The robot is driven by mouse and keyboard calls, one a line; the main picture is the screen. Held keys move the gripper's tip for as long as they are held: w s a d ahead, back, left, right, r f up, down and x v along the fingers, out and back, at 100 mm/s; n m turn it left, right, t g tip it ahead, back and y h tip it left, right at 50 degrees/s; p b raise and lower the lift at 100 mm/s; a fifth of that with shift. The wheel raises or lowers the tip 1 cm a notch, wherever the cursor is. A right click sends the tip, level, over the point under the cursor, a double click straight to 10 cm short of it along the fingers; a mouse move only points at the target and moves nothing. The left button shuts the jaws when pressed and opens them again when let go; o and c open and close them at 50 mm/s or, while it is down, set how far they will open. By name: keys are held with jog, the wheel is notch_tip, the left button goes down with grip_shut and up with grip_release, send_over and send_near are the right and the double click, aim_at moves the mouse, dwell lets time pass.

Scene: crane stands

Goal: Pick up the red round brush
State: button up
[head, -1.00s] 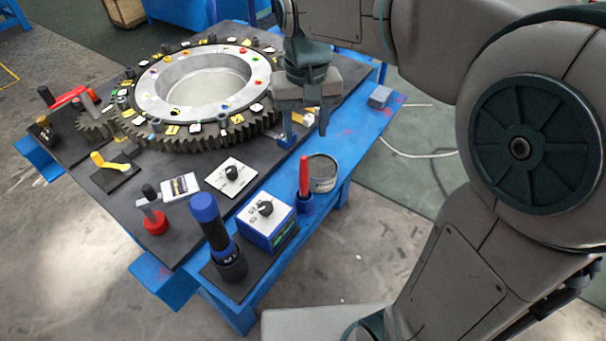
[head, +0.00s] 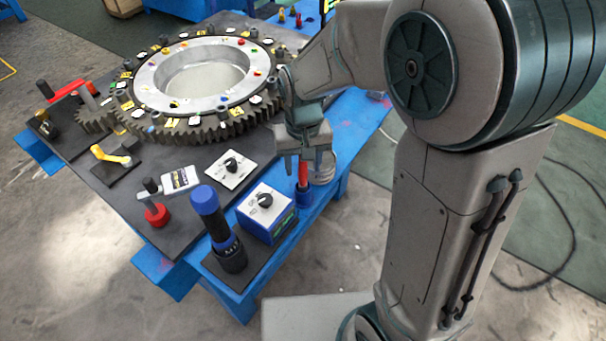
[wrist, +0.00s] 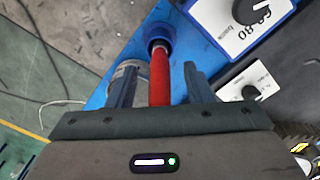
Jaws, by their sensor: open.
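The red round brush (head: 303,172) stands upright in a small blue holder (head: 304,197) on the blue table edge, right of the blue box with a dial. My gripper (head: 304,160) is open and above the brush, with its fingers pointing down around the brush's upper part. In the wrist view the red brush (wrist: 160,80) lies between the two open fingers (wrist: 157,88), nearer the left finger, and its far end sits in the blue round holder (wrist: 158,38). I cannot tell whether a finger touches it.
A blue box with a dial (head: 266,214) and a blue-black torch-like cylinder (head: 212,222) stand to the left. A grey tin (head: 323,168) is close behind the brush. A large gear ring (head: 200,80) fills the table's far part.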

grip_shut()
